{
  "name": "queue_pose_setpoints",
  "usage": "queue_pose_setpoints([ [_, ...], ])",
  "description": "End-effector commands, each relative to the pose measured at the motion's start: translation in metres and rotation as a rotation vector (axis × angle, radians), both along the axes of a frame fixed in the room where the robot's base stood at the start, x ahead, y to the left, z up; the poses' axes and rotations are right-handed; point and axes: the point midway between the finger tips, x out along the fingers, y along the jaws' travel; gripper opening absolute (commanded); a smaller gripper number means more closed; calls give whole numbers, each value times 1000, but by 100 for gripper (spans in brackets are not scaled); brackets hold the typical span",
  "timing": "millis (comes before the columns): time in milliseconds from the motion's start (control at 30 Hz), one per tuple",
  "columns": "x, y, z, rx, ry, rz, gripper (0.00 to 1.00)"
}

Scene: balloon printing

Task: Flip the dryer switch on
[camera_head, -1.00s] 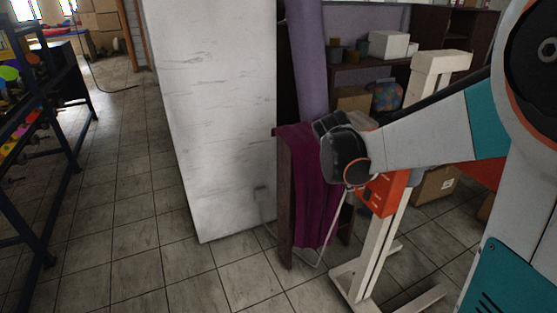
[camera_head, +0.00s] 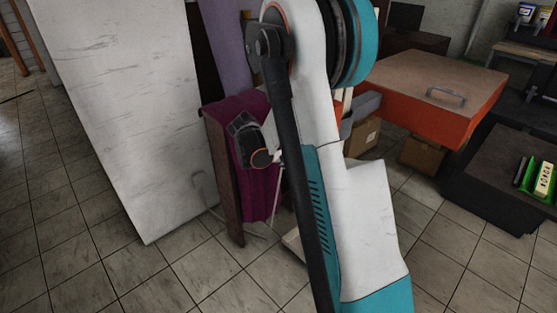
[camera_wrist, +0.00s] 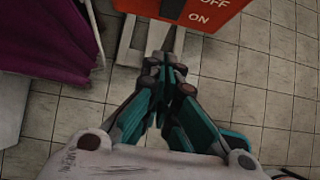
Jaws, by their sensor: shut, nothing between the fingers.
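In the wrist view the dryer's orange-red control panel (camera_wrist: 215,17) is at the top edge, cut off by the frame. It carries the white words OFF and, below it, ON. In the head view my arm covers the middle, and the gripper tips and control panel cannot be made out.
A purple cloth (camera_head: 258,185) hangs over a brown wooden stand (camera_head: 228,185); the cloth is close left in the wrist view (camera_wrist: 52,40). A tall white slab (camera_head: 125,110) leans at left. An orange flat-topped unit with a handle (camera_head: 425,95) stands at right. Tiled floor is open in front.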

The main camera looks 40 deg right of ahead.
Motion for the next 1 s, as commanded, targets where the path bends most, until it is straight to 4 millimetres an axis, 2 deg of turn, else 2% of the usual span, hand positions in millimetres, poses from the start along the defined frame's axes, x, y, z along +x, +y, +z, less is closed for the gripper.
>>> queue_pose_setpoints([
  [33,0,-7,-11,0,0,-2,0],
  [167,2,-22,-30,0,-1,-2,0],
  [400,4,-52,-31,1,-1,-2,0],
  [867,5,-59,-30,1,-1,1,0],
  [1000,5,-67,-37,1,-1,-2,0],
])
